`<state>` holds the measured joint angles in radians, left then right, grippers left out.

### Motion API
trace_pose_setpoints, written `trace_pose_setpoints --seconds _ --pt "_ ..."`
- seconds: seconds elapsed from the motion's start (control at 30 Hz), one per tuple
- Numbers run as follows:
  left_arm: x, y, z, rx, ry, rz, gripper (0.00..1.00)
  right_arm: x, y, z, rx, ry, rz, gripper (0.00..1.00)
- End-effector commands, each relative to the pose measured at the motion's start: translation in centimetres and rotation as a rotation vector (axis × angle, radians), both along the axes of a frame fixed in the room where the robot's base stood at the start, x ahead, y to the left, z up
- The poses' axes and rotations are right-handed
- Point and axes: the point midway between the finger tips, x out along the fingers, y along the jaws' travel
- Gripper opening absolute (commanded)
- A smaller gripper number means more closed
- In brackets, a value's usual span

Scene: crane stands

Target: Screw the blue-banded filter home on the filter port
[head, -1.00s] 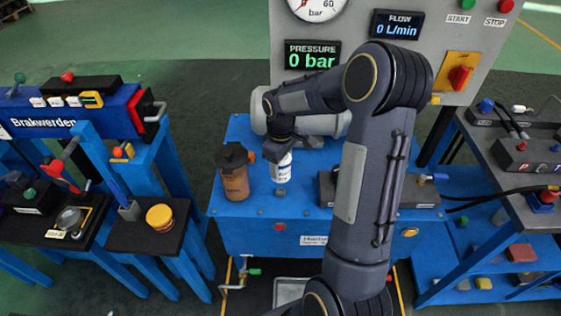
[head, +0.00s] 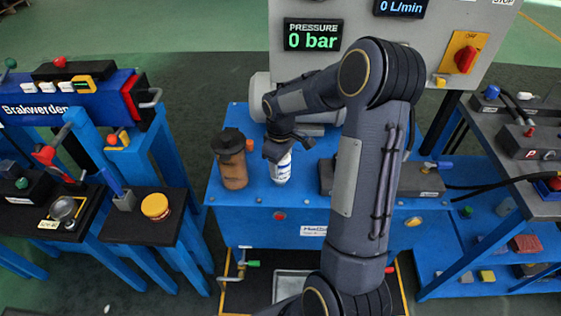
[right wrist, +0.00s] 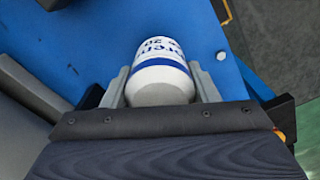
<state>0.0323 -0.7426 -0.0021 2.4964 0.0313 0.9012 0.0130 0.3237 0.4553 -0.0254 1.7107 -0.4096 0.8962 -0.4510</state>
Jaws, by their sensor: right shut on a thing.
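The blue-banded filter, a white canister with blue lettering (head: 281,167), is upright over the blue bench top in the head view. My right gripper (head: 278,150) is shut around its upper part from above. In the right wrist view, the filter (right wrist: 160,68) sits between the two grey fingers, its blue band and blue print showing. The filter port is not visible now; the filter covers the spot where a small grey stub stood. I cannot tell whether the filter touches it. My left gripper is not in view.
A brown bottle-like part with a dark cap (head: 232,162) stands close left of the filter. A dark block with fittings (head: 410,180) lies to the right. The grey panel with a pressure display (head: 312,36) rises behind. The bench front (head: 265,228) is below.

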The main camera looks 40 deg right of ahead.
Motion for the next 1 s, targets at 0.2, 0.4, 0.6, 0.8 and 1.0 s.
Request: trace_pose_setpoints --seconds 0.2,0.4,0.6,0.8,1.0 --pt "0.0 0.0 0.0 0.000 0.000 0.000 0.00 0.0 0.0 0.0 -0.001 -0.001 0.000 0.28" --pt "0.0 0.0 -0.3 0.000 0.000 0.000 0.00 0.0 0.0 -0.3 0.000 -0.001 0.000 0.28" --pt "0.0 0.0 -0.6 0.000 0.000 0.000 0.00 0.0 0.0 -0.8 0.000 -0.001 0.000 0.28" --pt "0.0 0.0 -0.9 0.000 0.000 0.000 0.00 0.0 0.0 -1.2 0.000 -0.001 0.000 0.28" --pt "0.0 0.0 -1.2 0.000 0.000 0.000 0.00 0.0 0.0 -1.7 0.000 -0.001 0.000 0.28"
